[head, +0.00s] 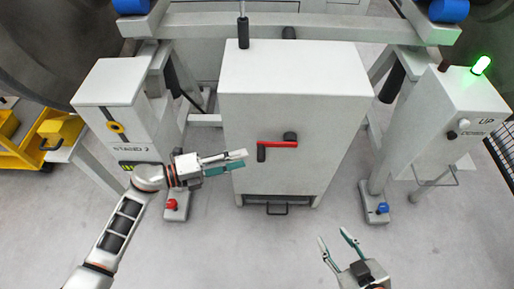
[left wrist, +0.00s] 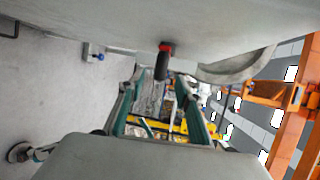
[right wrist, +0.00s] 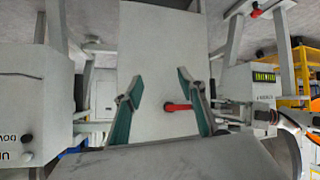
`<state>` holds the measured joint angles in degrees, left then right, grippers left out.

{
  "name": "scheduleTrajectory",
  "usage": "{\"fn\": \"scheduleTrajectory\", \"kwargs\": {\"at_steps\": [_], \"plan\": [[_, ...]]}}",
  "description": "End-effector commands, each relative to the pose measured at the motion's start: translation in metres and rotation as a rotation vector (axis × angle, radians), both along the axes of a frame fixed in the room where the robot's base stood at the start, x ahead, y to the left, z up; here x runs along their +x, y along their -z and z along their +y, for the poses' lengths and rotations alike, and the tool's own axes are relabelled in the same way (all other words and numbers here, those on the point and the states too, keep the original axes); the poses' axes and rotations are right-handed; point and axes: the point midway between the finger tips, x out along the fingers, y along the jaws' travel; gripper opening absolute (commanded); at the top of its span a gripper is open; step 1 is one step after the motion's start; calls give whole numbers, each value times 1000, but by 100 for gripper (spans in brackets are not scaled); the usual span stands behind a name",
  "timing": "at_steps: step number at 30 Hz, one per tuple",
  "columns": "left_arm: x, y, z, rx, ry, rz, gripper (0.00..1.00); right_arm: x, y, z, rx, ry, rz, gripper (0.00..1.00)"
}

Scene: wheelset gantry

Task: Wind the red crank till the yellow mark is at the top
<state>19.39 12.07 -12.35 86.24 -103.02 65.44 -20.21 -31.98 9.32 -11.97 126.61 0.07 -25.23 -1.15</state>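The red crank (head: 277,144) is on the front of the grey central cabinet (head: 295,110). Its arm lies about level, with the black hub (head: 290,137) at right and the black handle (head: 261,152) at left. My left gripper (head: 245,159) is open and empty, just left of the handle. In the left wrist view the black handle (left wrist: 162,65) shows ahead between the spread fingers, apart from them. My right gripper (head: 334,236) is open and empty, lower right of the cabinet; the red crank (right wrist: 178,107) also shows in its view. I cannot make out a yellow mark on the crank.
A left pedestal (head: 110,84) carries a yellow-orange ring (head: 116,127) with a dark centre. A right pedestal (head: 455,95) has a lit green lamp (head: 481,65). Red (head: 172,204) and blue (head: 382,208) knobs stand low by the posts. The floor before the cabinet is clear.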

Motion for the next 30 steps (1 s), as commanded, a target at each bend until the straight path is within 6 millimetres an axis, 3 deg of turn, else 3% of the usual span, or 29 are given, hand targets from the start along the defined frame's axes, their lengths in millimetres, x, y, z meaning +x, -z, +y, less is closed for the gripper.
{"fn": "scheduleTrajectory", "kwargs": {"at_steps": [15,27,30], "plan": [[26,9,-62,-3,0,1,34,-5,6,2,8,-1,12,40],[29,9,-70,-2,-1,-1,34,-3,1,4,11,-2,3,40],[29,9,-70,-2,-1,-1,11,-2,1,4,12,-2,3,40]]}}
